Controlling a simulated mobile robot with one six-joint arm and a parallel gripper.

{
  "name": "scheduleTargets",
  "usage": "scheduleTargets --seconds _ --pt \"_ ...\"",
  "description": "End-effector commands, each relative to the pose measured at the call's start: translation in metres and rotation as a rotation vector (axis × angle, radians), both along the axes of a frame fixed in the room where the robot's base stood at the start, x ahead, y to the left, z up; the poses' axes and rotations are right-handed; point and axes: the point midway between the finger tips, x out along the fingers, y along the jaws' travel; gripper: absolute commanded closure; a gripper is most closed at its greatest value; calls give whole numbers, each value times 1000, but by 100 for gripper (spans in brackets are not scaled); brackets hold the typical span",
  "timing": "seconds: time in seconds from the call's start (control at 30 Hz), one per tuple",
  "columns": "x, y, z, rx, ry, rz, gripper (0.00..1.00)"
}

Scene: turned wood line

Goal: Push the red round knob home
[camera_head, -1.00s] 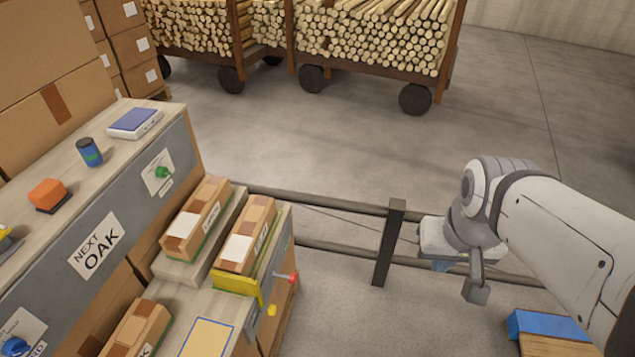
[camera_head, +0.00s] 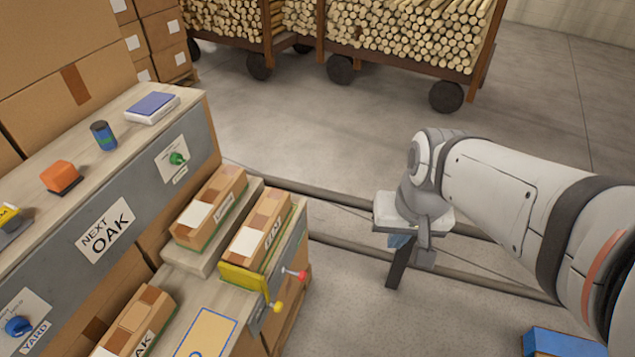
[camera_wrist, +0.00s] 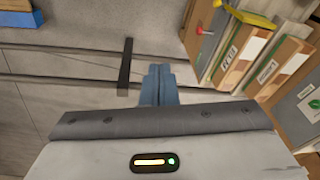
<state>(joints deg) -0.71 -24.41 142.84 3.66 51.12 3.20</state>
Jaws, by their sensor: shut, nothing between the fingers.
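The red round knob (camera_head: 301,275) sticks out on a short rod from the right side of the lower bench, beside a yellow knob (camera_head: 277,307). In the wrist view the red knob (camera_wrist: 199,30) shows at the top, right of centre. My gripper (camera_wrist: 160,70) is shut and empty; its blue fingers point away from the wrist. In the head view my gripper (camera_head: 400,241) hangs right of the red knob, clearly apart from it, partly hidden by my wrist.
A yellow bracket (camera_head: 243,279) sits at the bench edge near the knob. A blue-topped block (camera_head: 562,342) lies lower right.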

Motion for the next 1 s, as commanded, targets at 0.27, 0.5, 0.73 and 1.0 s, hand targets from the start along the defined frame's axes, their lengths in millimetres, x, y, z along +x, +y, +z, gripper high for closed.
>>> scheduleTargets --seconds 0.27,0.5,0.73,1.0 --pt "41 44 -129 348 241 -407 100" --pt "92 58 -246 630 450 -915 100" --pt "132 48 -349 808 597 -1382 100" --pt "149 36 -401 881 655 -1636 100"
